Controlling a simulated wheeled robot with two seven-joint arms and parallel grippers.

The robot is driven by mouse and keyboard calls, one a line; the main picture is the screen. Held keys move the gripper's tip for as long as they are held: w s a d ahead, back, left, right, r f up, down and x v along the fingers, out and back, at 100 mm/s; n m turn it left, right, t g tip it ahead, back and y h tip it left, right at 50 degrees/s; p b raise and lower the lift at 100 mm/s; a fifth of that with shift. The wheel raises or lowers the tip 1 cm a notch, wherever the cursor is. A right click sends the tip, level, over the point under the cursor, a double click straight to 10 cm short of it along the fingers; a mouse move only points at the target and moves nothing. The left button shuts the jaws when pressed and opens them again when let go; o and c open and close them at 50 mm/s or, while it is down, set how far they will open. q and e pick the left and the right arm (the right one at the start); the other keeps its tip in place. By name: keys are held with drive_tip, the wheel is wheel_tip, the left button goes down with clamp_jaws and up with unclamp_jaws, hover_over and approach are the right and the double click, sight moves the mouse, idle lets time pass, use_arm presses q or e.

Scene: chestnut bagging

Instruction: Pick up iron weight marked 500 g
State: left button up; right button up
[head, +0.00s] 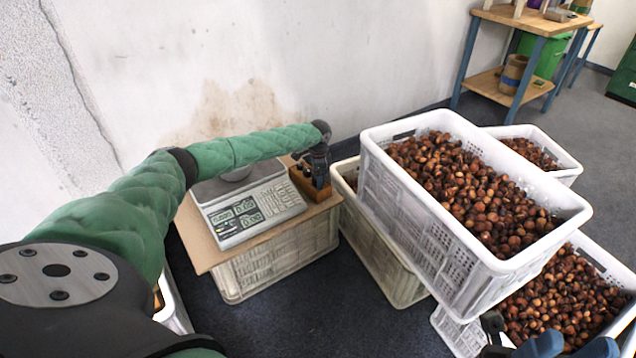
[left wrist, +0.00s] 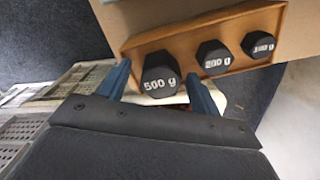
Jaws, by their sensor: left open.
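The iron weight marked 500 g (left wrist: 160,80) is a dark, faceted weight with white lettering in the left wrist view. It sits at one end of a wooden holder (left wrist: 190,32). My left gripper (left wrist: 160,92) is open, with one blue finger on each side of this weight. Whether the fingers touch it cannot be told. In the head view my left gripper (head: 318,165) is over the holder (head: 299,181) beside the scale and hides most of the weights. Part of my right gripper (head: 545,345) shows at the bottom edge; its jaws are not clear.
Weights marked 200 g (left wrist: 214,58) and 100 g (left wrist: 258,44) stand in the same holder. A digital scale (head: 247,208) stands left of it on a board (head: 205,250) over a crate. A white crate of chestnuts (head: 420,215) rises close on the right.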

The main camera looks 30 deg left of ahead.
use_arm(q)
clamp_jaws()
drive_tip(key=shift+r, duration=0.15)
